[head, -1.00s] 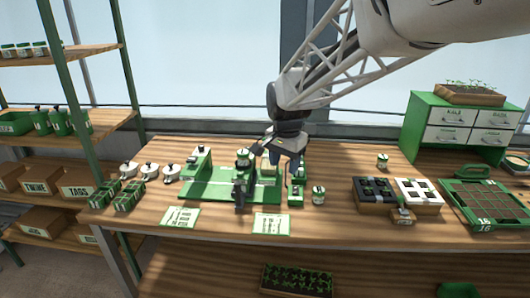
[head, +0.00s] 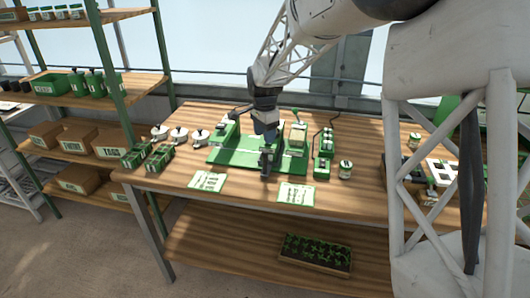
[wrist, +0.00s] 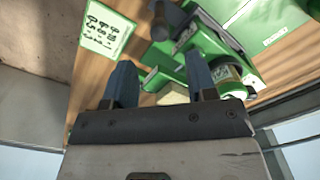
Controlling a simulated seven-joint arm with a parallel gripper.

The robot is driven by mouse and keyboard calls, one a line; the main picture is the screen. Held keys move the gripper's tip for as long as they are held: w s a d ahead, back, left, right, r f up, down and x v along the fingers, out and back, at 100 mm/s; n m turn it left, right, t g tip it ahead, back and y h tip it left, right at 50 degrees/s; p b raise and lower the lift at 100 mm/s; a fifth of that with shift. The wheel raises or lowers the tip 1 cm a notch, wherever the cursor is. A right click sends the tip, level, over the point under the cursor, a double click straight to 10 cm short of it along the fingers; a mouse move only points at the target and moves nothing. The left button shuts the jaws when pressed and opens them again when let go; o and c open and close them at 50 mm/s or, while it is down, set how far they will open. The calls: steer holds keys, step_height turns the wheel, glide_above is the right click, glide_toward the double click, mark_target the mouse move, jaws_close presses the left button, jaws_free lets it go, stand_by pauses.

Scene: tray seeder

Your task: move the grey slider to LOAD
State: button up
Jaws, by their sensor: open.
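The green tray seeder (head: 228,157) stands on the wooden bench. A dark grey upright part (head: 266,163) is at its front middle. In the wrist view a dark grey knob-like part (wrist: 184,40) shows beyond my fingers; I cannot tell for sure which part is the grey slider. No LOAD label is readable. My gripper (head: 267,131) hangs over the seeder, pointing down. In the wrist view my gripper (wrist: 160,68) has its two blue fingers apart, with nothing held between them. My gripper hides part of the seeder in the head view.
A green-lidded jar (head: 345,170) stands right of the seeder. Two printed cards (head: 207,181) lie in front. A shelf (head: 75,100) stands at the left.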

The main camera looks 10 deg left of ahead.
mark_target(265, 151)
steer(key=shift+f, duration=0.15)
steer(key=shift+f, duration=3.75)
steer(key=shift+c, duration=0.3)
jaws_close()
